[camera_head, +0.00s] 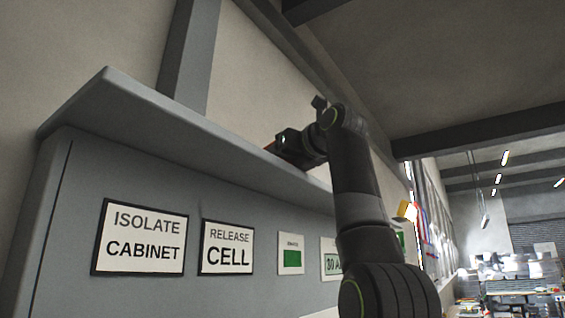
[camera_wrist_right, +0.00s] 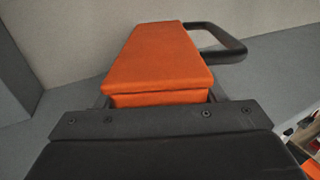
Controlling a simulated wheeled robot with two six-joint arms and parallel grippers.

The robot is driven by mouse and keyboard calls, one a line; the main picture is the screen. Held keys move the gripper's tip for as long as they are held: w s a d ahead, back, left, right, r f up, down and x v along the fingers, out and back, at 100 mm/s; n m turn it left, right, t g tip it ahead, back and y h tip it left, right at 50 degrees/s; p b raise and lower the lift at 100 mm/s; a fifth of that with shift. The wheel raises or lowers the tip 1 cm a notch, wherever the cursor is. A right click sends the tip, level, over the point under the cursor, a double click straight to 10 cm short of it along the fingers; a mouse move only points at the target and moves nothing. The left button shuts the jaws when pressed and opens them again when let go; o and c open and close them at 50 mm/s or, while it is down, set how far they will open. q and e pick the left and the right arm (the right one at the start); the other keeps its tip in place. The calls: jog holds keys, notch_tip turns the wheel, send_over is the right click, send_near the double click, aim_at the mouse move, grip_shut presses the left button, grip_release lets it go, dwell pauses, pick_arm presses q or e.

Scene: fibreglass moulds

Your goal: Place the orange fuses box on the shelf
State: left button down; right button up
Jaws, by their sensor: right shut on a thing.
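The orange fuses box (camera_wrist_right: 158,55) fills the upper middle of the right wrist view, with a black loop handle (camera_wrist_right: 232,42) on its right side. My right gripper (camera_wrist_right: 160,100) is shut on the box. In the head view my right gripper (camera_head: 280,143) is up at the grey shelf (camera_head: 150,112), the ledge along the cabinet's top. Only a sliver of the orange box (camera_head: 269,147) shows there, behind the shelf edge and gripper. I cannot tell whether the box touches the shelf. My left gripper is in neither view.
The cabinet front below the shelf carries signs reading ISOLATE CABINET (camera_head: 144,237) and RELEASE CELL (camera_head: 227,247). A grey post (camera_head: 189,55) rises against the wall behind the shelf. The visible shelf stretch left of my gripper looks clear. A cluttered work area lies far right.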

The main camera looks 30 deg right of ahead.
jog(key=shift+s, duration=0.1)
jog(key=shift+a+f, duration=0.1)
jog(key=o, duration=1.3)
jog(key=s+b, duration=0.6)
jog(key=s, duration=0.6)
